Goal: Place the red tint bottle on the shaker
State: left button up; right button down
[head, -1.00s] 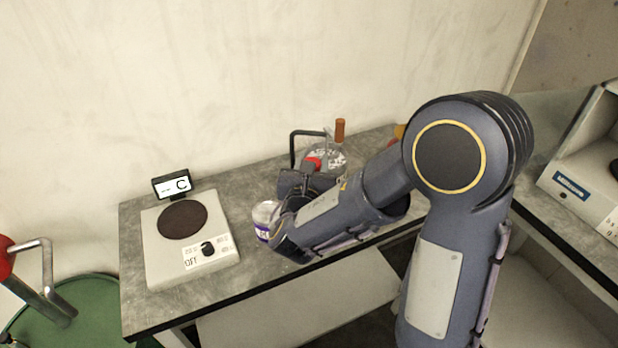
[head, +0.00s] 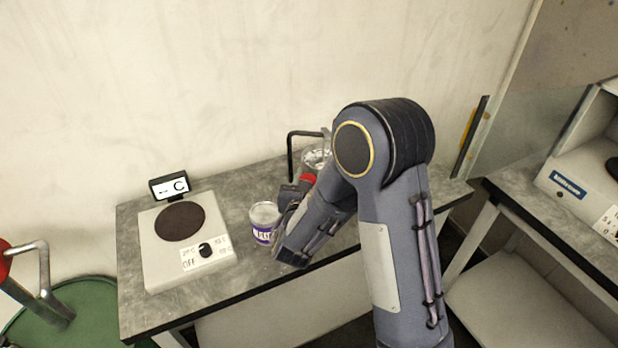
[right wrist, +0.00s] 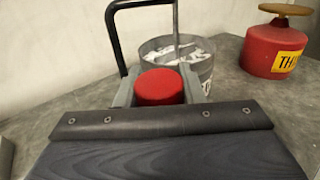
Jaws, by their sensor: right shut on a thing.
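The red tint bottle shows only as a round red cap (right wrist: 160,87) between my right gripper's fingers (right wrist: 158,92) in the right wrist view; its body is hidden. My right gripper (head: 298,192) is shut on it, over the grey bench, and the red top shows in the head view too. A pale flat machine (head: 158,258) with a round dark plate (head: 179,221), an OFF dial and a small "C" sign stands at the bench's left end. Its plate is empty. Another pale machine (head: 580,165) is cut off at the right edge; I cannot tell for certain which is the shaker. My left gripper is out of view.
A white and purple can (head: 264,222) stands between the left machine and my right gripper. A metal bucket (right wrist: 188,62) with white contents, a black bent bar (right wrist: 117,45) and a red can (right wrist: 272,48) with a yellow label are behind. A green drum (head: 85,310) is at left.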

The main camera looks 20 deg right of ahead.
jog(key=c, duration=0.9)
grip_release()
jog(key=shift+f, duration=0.1)
jog(key=shift+c, duration=0.2)
